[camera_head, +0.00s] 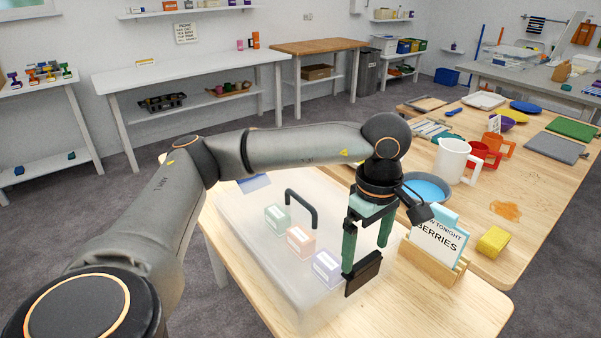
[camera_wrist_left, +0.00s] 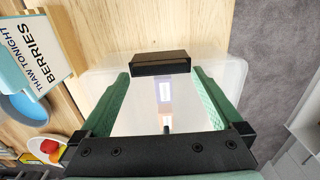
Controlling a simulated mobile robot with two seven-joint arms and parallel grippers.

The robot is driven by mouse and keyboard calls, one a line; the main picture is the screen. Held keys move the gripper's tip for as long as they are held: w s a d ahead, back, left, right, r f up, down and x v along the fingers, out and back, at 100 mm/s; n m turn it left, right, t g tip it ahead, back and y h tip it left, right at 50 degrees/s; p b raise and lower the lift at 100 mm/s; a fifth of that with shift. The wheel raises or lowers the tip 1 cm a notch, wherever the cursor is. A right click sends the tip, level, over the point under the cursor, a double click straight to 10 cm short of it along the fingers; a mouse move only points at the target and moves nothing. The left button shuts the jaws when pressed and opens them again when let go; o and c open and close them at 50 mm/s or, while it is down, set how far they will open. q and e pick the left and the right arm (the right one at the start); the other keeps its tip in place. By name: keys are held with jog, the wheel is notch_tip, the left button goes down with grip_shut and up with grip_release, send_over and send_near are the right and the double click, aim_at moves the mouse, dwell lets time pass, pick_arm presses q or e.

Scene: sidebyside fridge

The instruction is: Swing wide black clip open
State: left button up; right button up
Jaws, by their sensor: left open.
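A wide black clip (camera_head: 363,274) sits at the near right edge of a translucent box (camera_head: 260,262). In the left wrist view the clip (camera_wrist_left: 160,63) is a dark bar at the box's rim. My left gripper (camera_head: 366,257) points down over that edge with its green fingers apart and nothing between them. In the left wrist view the fingertips (camera_wrist_left: 161,76) lie either side of the clip, close to its ends; I cannot tell whether they touch it. A black handle (camera_head: 301,207) stands on the box's lid. My right gripper is not in view.
Green, pink and violet cartons show through the box. A sign reading BERRIES (camera_head: 437,241) in a wooden holder stands close right of my gripper, with a yellow block (camera_head: 493,242) beyond. A blue bowl (camera_head: 428,187) and white pitcher (camera_head: 452,160) stand behind. Bare tabletop lies at the front right.

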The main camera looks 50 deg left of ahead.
aim_at(364, 258)
pick_arm(q)
jog(key=shift+r+p, duration=1.85)
jog(key=shift+r, duration=1.3)
jog(key=shift+f, duration=0.1)
